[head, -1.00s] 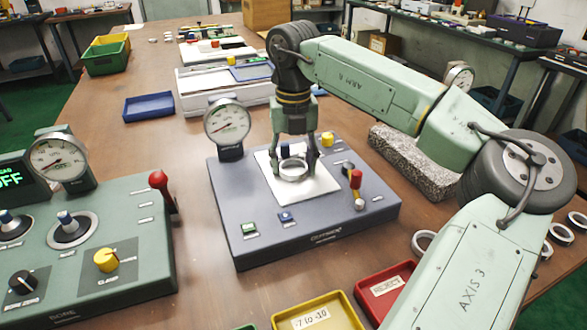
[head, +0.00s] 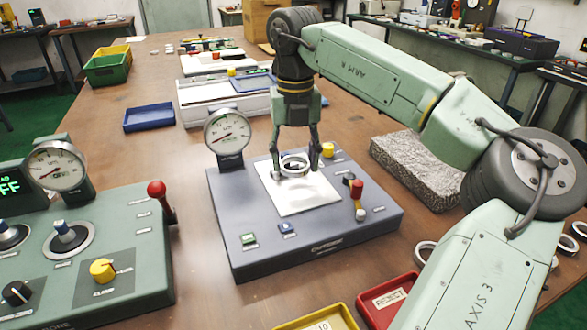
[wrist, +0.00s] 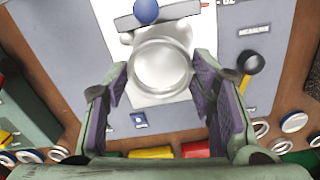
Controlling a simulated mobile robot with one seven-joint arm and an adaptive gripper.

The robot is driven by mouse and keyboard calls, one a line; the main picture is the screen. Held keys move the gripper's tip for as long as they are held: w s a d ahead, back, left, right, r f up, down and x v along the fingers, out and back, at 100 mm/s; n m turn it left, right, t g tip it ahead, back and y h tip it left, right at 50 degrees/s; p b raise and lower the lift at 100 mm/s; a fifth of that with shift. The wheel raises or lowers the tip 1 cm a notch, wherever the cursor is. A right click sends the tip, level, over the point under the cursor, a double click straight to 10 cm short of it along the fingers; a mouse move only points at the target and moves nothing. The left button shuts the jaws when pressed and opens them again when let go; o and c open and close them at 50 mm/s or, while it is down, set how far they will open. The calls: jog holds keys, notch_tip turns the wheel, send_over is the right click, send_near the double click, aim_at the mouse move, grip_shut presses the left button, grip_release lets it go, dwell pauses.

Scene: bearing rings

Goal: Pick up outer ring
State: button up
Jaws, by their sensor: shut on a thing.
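The outer ring (head: 294,163), a shiny metal ring, is between the fingertips of my gripper (head: 294,168) in the head view. My gripper is shut on it, one finger on each side. The ring appears held slightly above the white plate (head: 306,203) of the grey gauge station (head: 236,205). In the wrist view the ring (wrist: 161,66) shows as a bright circle between the fingertips (wrist: 160,78), over the white plate. A dark bar with a blue ball (wrist: 146,11) lies just beyond it. The fingers partly cover the ring's sides in the head view.
A dial gauge (head: 228,132) stands at the station's back left, and a red-topped lever (head: 357,190) at its right. A granite block (head: 417,168) lies to the right. The bore station (head: 120,225) is at left. A red reject tray (head: 388,299) is in front.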

jog(key=s+d+b, duration=0.1)
jog(key=s+d, duration=0.2)
jog(key=s, duration=0.1)
jog(key=s+d+b, duration=0.1)
jog(key=s+d, duration=0.2)
jog(key=s, duration=0.1)
jog(key=s+d+r+b, duration=0.1)
jog(key=s+d, duration=0.2)
jog(key=s, duration=0.1)
jog(key=shift+s+d+r, duration=0.1)
jog(key=shift+s, duration=0.15)
jog(key=shift+s, duration=0.1)
